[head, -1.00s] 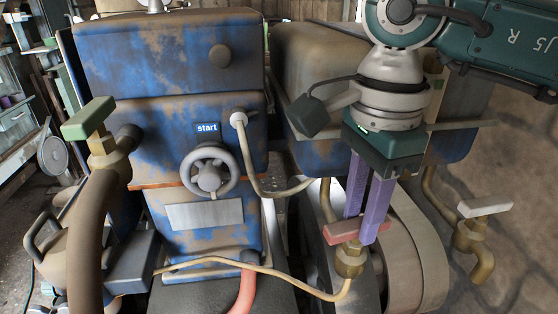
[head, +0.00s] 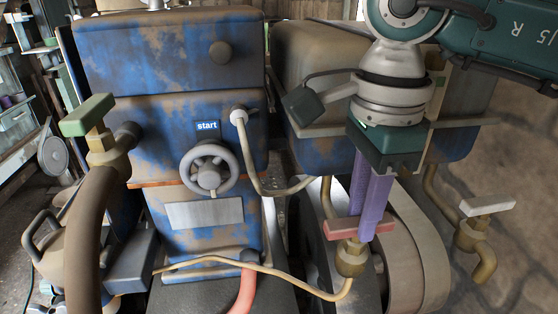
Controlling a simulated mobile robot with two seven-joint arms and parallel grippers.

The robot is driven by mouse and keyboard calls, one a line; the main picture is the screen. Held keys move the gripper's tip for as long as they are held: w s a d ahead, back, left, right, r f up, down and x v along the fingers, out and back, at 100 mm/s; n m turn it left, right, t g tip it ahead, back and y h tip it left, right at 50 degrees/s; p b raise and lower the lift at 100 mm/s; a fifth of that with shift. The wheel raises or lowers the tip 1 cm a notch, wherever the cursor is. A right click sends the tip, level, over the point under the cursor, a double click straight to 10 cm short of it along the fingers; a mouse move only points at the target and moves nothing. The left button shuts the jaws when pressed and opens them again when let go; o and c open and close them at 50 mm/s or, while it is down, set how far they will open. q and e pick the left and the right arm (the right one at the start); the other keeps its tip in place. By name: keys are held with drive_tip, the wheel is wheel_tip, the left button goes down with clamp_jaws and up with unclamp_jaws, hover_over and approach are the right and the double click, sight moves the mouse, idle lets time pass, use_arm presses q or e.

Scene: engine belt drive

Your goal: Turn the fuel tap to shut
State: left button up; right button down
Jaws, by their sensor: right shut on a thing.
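A brass tap with a red bar handle (head: 344,231) sits low at the centre right, on a thin pipe that runs to the blue engine; it appears to be the fuel tap. Its brass body (head: 351,260) shows just below the handle. My right gripper (head: 371,225) comes down from above with its purple fingers shut on the red handle. The fingers hide part of the handle's right half. The handle lies nearly crosswise in the picture. My left gripper is not in view.
A green-handled tap (head: 88,115) stands on a thick pipe at the left. A white-handled tap (head: 486,206) is at the right. The engine's handwheel (head: 209,170) is at the centre. A belt (head: 405,245) runs just right of the red-handled tap.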

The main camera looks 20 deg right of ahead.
drive_tip(key=c, duration=0.7)
unclamp_jaws()
drive_tip(key=shift+r+b, duration=0.85)
drive_tip(key=shift+r, duration=4.15)
